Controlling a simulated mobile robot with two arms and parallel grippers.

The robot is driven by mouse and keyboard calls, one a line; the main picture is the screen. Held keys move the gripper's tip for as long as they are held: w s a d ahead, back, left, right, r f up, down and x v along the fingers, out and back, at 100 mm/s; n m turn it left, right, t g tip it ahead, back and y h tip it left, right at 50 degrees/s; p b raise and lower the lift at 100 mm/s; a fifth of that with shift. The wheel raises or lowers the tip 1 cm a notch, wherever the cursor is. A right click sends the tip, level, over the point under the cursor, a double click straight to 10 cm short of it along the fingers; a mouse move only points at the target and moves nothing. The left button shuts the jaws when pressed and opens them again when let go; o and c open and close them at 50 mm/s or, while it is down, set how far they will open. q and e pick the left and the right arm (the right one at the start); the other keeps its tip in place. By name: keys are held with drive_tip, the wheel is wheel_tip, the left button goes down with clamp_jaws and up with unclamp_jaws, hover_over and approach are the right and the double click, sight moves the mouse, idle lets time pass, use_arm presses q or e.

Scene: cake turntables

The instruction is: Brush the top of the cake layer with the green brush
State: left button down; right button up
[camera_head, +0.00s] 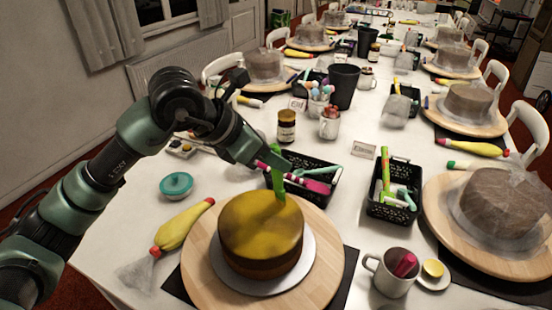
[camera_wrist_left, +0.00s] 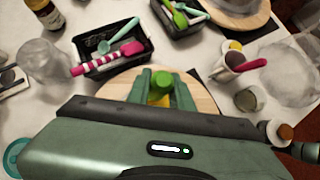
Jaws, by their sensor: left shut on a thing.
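The cake layer (camera_head: 248,232) has a brown side and a shiny golden-yellow top. It sits on a white board (camera_head: 290,280) on a round wooden turntable (camera_head: 325,255). My left gripper (camera_head: 274,165) is above the back of the cake, shut on the green brush (camera_head: 279,188). The brush points down, and its lower end appears to touch the cake top right of centre. In the left wrist view the green brush (camera_wrist_left: 162,82) shows between the fingers of my left gripper (camera_wrist_left: 162,88); the cake is mostly hidden there. My right gripper is out of view.
A black basket (camera_head: 318,172) with tools stands close behind the cake; another basket (camera_head: 385,208) is to the right. A mug (camera_head: 388,275) stands at the front right, a yellow piping bag (camera_head: 178,228) and teal bowl (camera_head: 176,185) at the left. Wrapped cakes (camera_head: 500,200) line the table.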

use_arm(q)
drive_tip(key=shift+r+p, duration=1.9)
drive_tip(key=shift+r, duration=1.6)
